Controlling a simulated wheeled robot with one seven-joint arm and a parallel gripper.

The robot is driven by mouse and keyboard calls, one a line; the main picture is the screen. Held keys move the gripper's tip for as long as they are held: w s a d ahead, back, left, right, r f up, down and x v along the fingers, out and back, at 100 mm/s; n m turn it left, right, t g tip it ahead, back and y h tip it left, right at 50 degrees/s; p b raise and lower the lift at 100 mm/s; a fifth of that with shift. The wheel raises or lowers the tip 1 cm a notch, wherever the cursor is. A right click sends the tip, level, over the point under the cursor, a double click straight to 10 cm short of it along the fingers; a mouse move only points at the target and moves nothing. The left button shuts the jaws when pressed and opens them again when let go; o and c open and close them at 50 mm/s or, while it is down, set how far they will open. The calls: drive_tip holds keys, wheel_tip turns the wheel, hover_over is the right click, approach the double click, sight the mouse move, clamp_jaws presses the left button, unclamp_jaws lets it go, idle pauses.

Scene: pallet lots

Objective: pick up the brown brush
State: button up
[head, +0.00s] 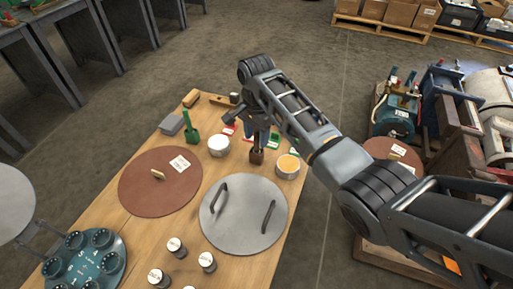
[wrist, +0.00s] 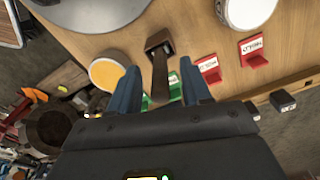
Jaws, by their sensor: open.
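The brown brush (wrist: 159,72) lies on the wooden table, its wide end away from my gripper and its narrow handle pointing back between the fingers in the wrist view. In the head view only its dark brown end (head: 257,157) shows, below my gripper (head: 259,135); the rest is hidden by the gripper. My gripper (wrist: 159,70) is open, with one blue finger on each side of the handle. I see gaps between the fingers and the handle; how high the fingers are above the table is hard to tell.
A tub with yellow contents (head: 288,166) stands close right of the brush, a white tub (head: 219,146) to its left. Red and green labelled holders (wrist: 208,68) lie near the fingers. A grey round lid (head: 240,222) lies nearer me. The table's right edge is close.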

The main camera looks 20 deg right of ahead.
sight(257, 151)
wheel_tip(257, 151, down, 3)
drive_tip(key=shift+f+b, duration=0.1)
drive_tip(key=shift+b, duration=0.3)
clamp_jaws()
